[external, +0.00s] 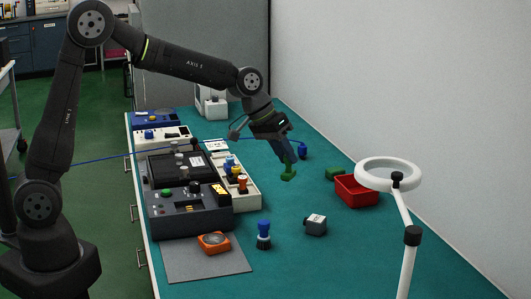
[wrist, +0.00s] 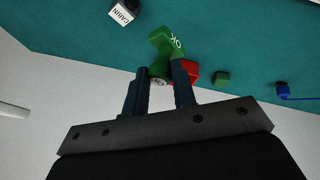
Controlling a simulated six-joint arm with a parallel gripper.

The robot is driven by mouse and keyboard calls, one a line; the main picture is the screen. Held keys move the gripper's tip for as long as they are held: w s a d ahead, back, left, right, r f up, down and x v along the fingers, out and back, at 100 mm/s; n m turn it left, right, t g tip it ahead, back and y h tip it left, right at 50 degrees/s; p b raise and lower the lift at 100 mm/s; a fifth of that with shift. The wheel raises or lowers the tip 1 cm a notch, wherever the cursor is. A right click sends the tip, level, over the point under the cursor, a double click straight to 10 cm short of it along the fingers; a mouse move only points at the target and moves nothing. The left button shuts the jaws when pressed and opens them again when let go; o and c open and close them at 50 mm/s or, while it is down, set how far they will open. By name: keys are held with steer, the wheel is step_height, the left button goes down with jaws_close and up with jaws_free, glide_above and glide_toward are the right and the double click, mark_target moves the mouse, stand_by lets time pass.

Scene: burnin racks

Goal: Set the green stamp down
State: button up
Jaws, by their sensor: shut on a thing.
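The green stamp (external: 288,174) hangs from my gripper (external: 284,154) above the teal bench in the external view. In the wrist view, the green stamp (wrist: 162,42) shows white "OK" lettering on its block. My gripper (wrist: 160,88) is shut on the stamp's handle part, with a dark blue finger on each side. The stamp looks apart from the bench top, though the exact gap is hard to judge.
A red bin (external: 357,191) and a green block (external: 335,174) lie to the right. A grey cube (external: 316,225), a blue-topped brush (external: 263,234) and a ring lamp (external: 396,175) stand nearer. Dark instruments (external: 190,208) line the left. Bare teal bench lies around the stamp.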

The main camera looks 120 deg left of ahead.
steer(key=shift+s+a+f, duration=0.7)
steer(key=shift+a+f, duration=1)
steer(key=shift+f, duration=0.1)
steer(key=shift+s+a+f, duration=0.75)
steer(key=shift+a+f, duration=0.95)
steer(key=shift+f, duration=0.15)
steer(key=shift+s+a+f, duration=0.7)
steer(key=shift+a+f, duration=1)
steer(key=shift+f, duration=0.1)
steer(key=shift+f, duration=0.2)
steer(key=o, duration=1)
steer(key=shift+r, duration=0.1)
steer(key=shift+r, duration=0.25)
steer(key=v, duration=1.1)
steer(key=shift+s+d+r, duration=0.1)
steer(key=shift+s+r, duration=0.1)
steer(key=shift+r, duration=0.15)
